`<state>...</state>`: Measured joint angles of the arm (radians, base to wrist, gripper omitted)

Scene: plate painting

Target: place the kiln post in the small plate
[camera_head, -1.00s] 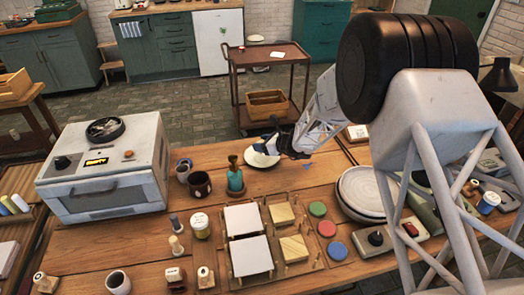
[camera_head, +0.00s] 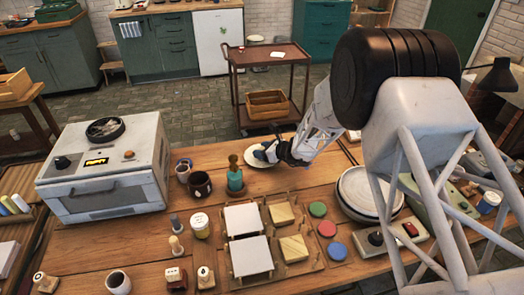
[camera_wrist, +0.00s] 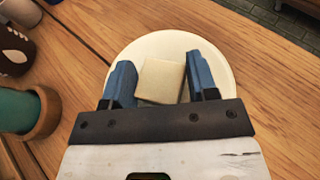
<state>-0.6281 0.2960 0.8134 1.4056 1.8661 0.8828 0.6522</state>
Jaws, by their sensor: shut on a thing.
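The kiln post (camera_wrist: 160,81) is a beige block between the blue fingers of my gripper (camera_wrist: 163,82), over the plate. In the head view my gripper (camera_head: 267,153) is at the plate, and the post is hidden there by the fingers. I cannot tell whether the post touches the plate.
A kiln (camera_head: 105,168) stands at the left. Boards with white tiles (camera_head: 250,256) lie in front.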

